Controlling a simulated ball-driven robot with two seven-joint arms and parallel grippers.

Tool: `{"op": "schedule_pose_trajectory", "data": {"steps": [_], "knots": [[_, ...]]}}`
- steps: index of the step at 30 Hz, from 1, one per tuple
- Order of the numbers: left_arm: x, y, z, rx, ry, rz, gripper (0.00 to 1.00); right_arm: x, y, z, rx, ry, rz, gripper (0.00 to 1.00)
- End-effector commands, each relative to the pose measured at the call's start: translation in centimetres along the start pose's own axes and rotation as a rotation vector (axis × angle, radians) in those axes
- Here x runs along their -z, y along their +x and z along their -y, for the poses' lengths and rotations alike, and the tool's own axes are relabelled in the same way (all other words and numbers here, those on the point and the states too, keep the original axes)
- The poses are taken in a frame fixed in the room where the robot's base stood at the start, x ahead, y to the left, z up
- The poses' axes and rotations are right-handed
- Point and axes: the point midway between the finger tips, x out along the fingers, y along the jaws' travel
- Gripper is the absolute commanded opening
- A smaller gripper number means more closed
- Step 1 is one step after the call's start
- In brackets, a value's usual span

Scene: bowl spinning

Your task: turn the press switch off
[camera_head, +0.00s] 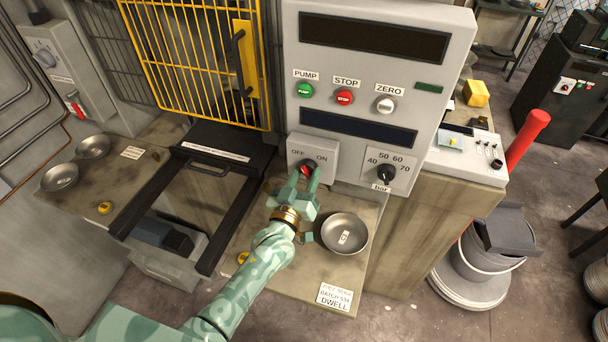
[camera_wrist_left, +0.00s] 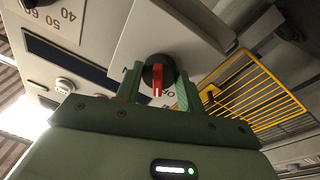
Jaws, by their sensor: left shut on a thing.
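The press switch (camera_head: 307,166) is a black and red rotary knob on a pale plate marked OFF at left and ON at right, low on the grey control panel (camera_head: 375,100). My left gripper (camera_head: 306,175) reaches up to it from below and is shut on the knob. In the left wrist view the knob (camera_wrist_left: 158,70) sits between the two green fingers (camera_wrist_left: 158,90). Its red bar points down in that picture, towards partly hidden lettering; I cannot tell which label it marks. My right gripper is not in view.
The bar dial (camera_head: 386,174) is right of the switch. PUMP, STOP and ZERO buttons (camera_head: 344,97) are above. A metal bowl (camera_head: 345,233) stands on the bench below, right of my wrist. A yellow cage guard (camera_head: 195,60) and black tray frame (camera_head: 222,150) are at left.

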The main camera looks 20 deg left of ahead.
Motion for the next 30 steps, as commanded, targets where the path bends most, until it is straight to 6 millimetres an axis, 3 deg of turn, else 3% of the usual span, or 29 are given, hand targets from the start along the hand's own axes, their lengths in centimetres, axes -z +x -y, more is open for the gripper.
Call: {"op": "schedule_pose_trajectory", "data": {"steps": [12,30], "knots": [[-0.10,-0.02,-0.15,0.026,-0.231,-0.015,0.15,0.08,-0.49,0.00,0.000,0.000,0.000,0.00],[-0.12,-0.02,-0.18,0.031,-0.283,-0.019,0.16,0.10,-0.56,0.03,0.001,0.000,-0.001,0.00]]}}
